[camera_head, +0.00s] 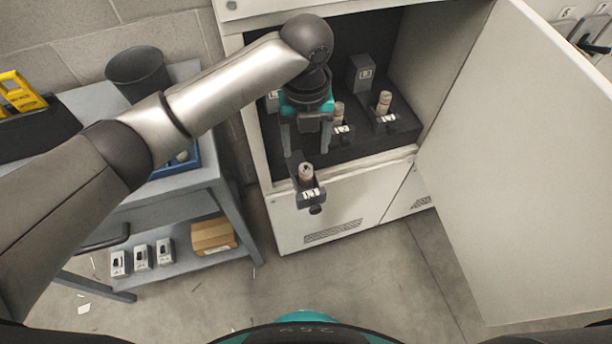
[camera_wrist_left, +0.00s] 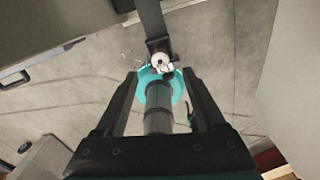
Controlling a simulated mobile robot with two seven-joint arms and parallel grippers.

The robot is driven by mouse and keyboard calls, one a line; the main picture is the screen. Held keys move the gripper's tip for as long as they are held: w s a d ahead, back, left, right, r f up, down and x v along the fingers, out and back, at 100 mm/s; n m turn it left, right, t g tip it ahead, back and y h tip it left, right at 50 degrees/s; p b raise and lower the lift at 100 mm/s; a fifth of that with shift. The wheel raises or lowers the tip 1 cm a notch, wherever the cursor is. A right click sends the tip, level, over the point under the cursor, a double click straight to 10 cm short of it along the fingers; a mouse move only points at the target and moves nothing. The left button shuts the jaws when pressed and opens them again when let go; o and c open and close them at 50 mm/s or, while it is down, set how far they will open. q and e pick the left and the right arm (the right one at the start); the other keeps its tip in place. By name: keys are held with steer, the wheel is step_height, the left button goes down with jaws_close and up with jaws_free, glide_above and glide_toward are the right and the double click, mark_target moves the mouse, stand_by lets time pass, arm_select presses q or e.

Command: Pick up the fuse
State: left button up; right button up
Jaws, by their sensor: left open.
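A tan fuse (camera_head: 306,172) stands in a dark holder with a white label, which juts out at the front left of the open cabinet (camera_head: 345,215). Two similar tan fuses stand further inside, one in the middle (camera_head: 339,112) and one to the right (camera_head: 384,101). My left gripper (camera_head: 306,150) is open, its fingers pointing down just above the front fuse. In the left wrist view, the front fuse (camera_wrist_left: 159,60) shows end-on between and beyond the open fingertips (camera_wrist_left: 160,74). I see no contact. My right gripper is out of view.
The cabinet door (camera_head: 525,160) stands open on the right. On the left, a grey cart (camera_head: 190,185) carries a dark bin (camera_head: 138,72); its lower shelf has a cardboard box (camera_head: 213,236) and several white switch units (camera_head: 142,257). The floor before the cabinet is clear.

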mark_target(306, 167)
arm_select(q)
step_height(306, 167, down, 9)
steer(key=shift+s+f+b, duration=0.1)
steer(key=shift+f+b, duration=0.05)
steer(key=shift+b, duration=0.5)
steer(key=shift+c, duration=0.2)
jaws_close()
